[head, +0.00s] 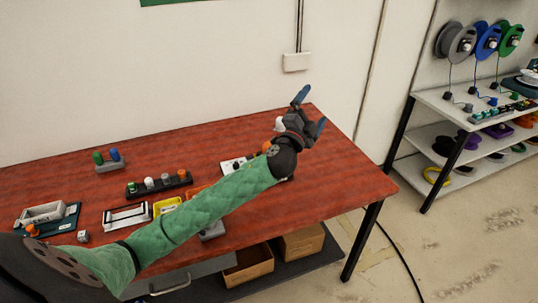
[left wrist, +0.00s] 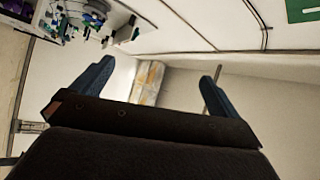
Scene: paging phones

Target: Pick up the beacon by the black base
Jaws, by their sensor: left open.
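My left gripper (head: 311,110) is open above the right part of the red table, its blue fingers spread and nothing between them. In the left wrist view the two fingers of the left gripper (left wrist: 157,73) stand apart, with only background between. I cannot tell for certain which thing is the beacon. A small orange-topped thing (head: 266,146) shows just left of my wrist, partly hidden by it. Another orange-topped thing (head: 32,230) is at the table's left end. My right gripper is not in view.
The red table (head: 345,172) is bare at its right end. A black strip with several coloured knobs (head: 160,184), a green-and-blue-topped grey piece (head: 108,160) and a white frame (head: 127,216) lie left of my arm. A shelf (head: 440,103) with spools stands at right.

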